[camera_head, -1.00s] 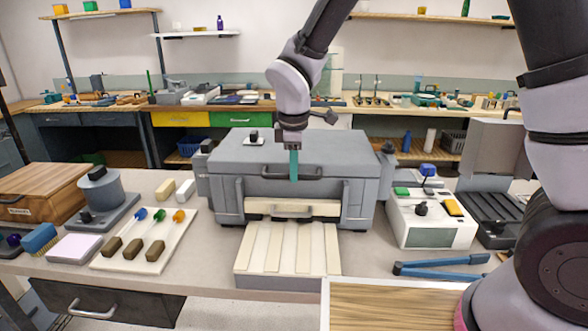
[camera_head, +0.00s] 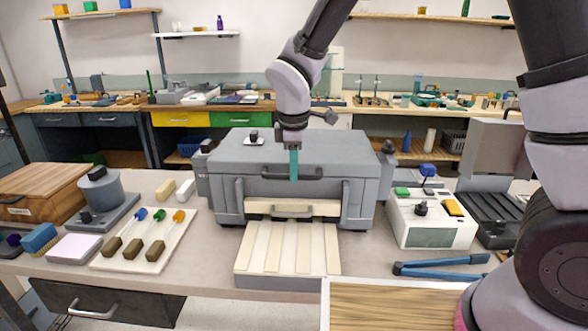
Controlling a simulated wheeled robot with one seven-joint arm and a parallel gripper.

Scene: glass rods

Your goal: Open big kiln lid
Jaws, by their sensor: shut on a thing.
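The big kiln (camera_head: 229,206) is a grey box in the middle of the bench. Its lid (camera_head: 340,152) is down on the body, with a dark bar handle (camera_head: 270,176) along the front. My gripper (camera_head: 293,172) comes down from above at the front of the lid. Its teal fingers are shut on the lid handle, near the middle of the bar. The fingers hide a small part of the handle.
A ribbed cream tray (camera_head: 288,250) stands in front of the kiln. A white tray (camera_head: 130,258) with several rods lies left, by a wooden box (camera_head: 45,190). A white device (camera_head: 430,228) and blue tongs (camera_head: 440,266) are right. A wooden board (camera_head: 400,305) is at front.

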